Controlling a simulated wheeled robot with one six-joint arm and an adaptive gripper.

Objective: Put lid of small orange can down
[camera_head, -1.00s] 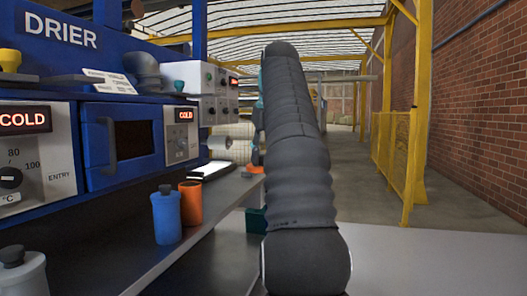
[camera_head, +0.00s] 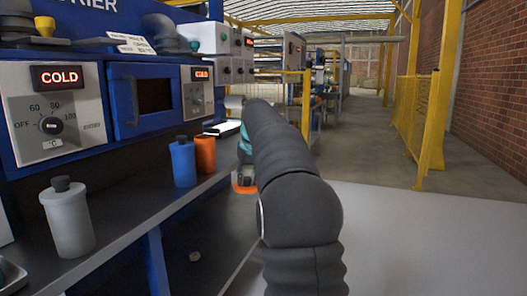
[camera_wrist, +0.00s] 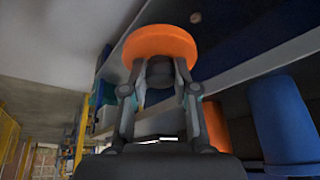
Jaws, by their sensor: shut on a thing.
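The small orange can (camera_head: 205,154) stands open on the grey shelf, right of a blue can (camera_head: 182,163). It also shows in the wrist view (camera_wrist: 217,127), partly hidden by my gripper. The round orange lid (camera_head: 243,189) hangs beside the shelf's edge, to the right of the can and apart from it. In the wrist view, my gripper (camera_wrist: 160,80) is shut on the dark knob of the orange lid (camera_wrist: 160,43). In the head view my dark arm hides part of my gripper.
A grey-white can (camera_head: 68,220) with a dark knob stands on the shelf (camera_head: 135,205) at the near left. The blue drier (camera_head: 85,112) rises behind the shelf. Bare shelf lies between the grey-white and blue cans. Yellow railing (camera_head: 415,128) stands at the right.

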